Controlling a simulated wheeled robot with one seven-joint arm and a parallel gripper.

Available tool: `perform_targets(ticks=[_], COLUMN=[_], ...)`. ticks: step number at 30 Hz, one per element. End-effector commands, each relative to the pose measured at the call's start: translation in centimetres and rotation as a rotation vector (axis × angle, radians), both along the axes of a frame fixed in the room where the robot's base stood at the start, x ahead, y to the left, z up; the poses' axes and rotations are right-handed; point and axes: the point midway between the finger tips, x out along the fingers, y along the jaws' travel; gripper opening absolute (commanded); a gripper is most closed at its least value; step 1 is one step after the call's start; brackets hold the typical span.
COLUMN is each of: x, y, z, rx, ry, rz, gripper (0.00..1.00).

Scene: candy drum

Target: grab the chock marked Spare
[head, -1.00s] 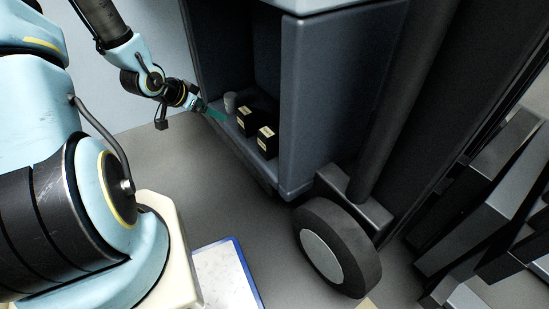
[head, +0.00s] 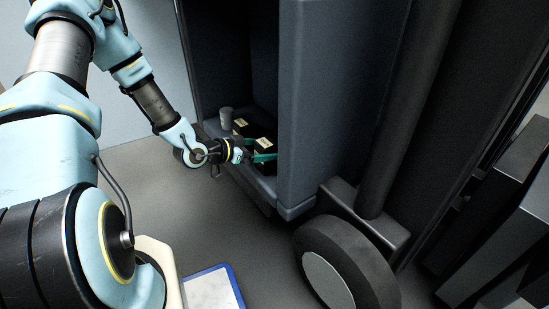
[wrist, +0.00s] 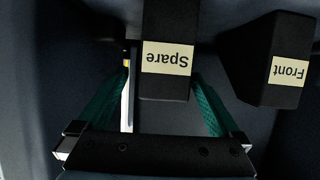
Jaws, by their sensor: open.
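The chock marked Spare (wrist: 165,58) is a black block with a cream label, read upside down in the wrist view. It stands between the two green fingers of my gripper (wrist: 161,76), which are open, with a gap showing on each side. In the head view my gripper (head: 264,157) reaches into the dark cabinet at the nearer chock (head: 265,143), partly covering it. A second black chock, marked Front (wrist: 290,70), is to the right in the wrist view, outside the fingers. It appears as the farther chock (head: 240,126) in the head view.
A small grey cylinder (head: 226,117) stands behind the chocks on the cabinet floor. The cabinet's side wall (head: 310,110) rises close to the right of my gripper. A large wheel (head: 345,265) and a blue-edged white panel (head: 212,290) are lower down.

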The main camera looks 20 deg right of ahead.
Motion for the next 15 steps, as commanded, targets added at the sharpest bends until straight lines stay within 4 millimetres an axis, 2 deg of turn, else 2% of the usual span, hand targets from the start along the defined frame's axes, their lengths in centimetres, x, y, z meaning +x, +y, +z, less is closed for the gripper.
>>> perform_targets(ticks=[5, 12, 15], x=[0.4, 1.3, 1.4], y=[-1.2, -4.2, -4.7], z=[-0.7, -2.1, -2.2], rx=[-0.001, 0.0, 0.0], ry=[-0.002, 0.0, 0.001], rz=[-0.002, -0.001, 0.0], gripper=[1.0, 1.0, 1.0])
